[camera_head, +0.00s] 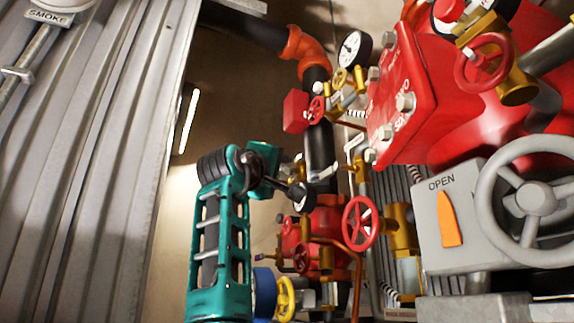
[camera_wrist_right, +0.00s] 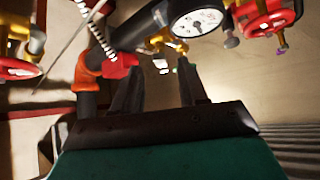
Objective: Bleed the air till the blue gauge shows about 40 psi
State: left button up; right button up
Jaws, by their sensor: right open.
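A blue round housing (camera_head: 264,293), probably the blue gauge, shows edge-on at the bottom of the head view, so its reading is hidden. A yellow handwheel (camera_head: 287,298) sits just right of it. My right gripper (camera_head: 296,190), on its teal arm, reaches toward the pipework above them. In the right wrist view its two dark fingers (camera_wrist_right: 160,72) are apart with nothing held between them. Small brass fittings (camera_wrist_right: 166,46) lie beyond the fingertips. A white-faced dial (camera_wrist_right: 200,22) is above them, too small to read. My left gripper is out of view.
A black-rimmed gauge (camera_head: 352,48) stands at the top. A red handwheel (camera_head: 361,222) and red valve bodies are right of my gripper. A grey box marked OPEN (camera_head: 448,220) and grey handwheel (camera_head: 540,203) fill the right. Corrugated metal wall (camera_head: 90,150) stands left.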

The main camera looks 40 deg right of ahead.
aim_at(288, 171)
jog(key=shift+p+x, duration=0.45)
jog(key=shift+x, duration=1.5)
jog(key=shift+c, duration=0.3)
grip_shut()
